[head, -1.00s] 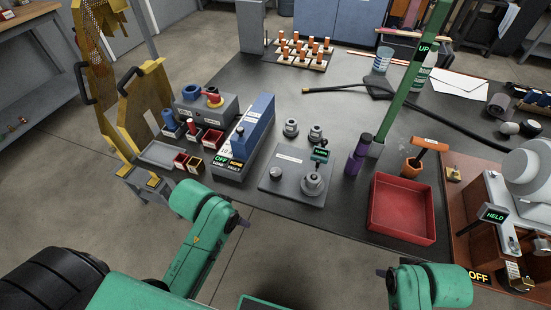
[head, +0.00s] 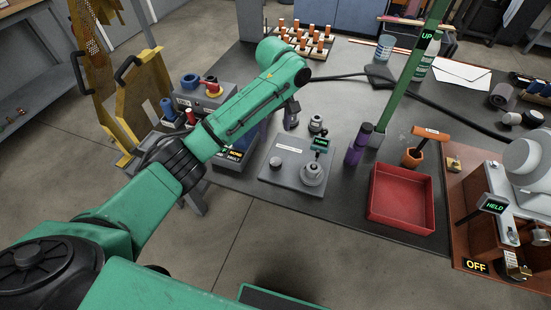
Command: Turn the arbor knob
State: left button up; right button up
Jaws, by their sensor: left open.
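A grey plate (head: 272,179) on the dark table carries a small round knob (head: 276,161) at its left and a larger stepped metal knob (head: 311,174) at its right. A small dark sign with green letters (head: 320,143) stands just behind the larger knob. Another metal knob-like piece (head: 316,125) stands behind the plate. I cannot read which piece is the arbor knob. My left gripper (head: 292,118) points down behind the plate, open, left of that rear piece. It hides most of a similar metal piece there; contact cannot be told. My right gripper is out of view.
A red tray (head: 402,226), a purple bottle (head: 358,146) and a green post (head: 407,82) stand to the right. Table space behind the plate is partly clear.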

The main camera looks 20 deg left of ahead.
aim_at(275, 161)
pick_arm(q)
notch_tip(275, 161, down, 14)
jog(key=shift+f+b, duration=0.25)
jog(key=shift+b, duration=0.2)
grip_shut()
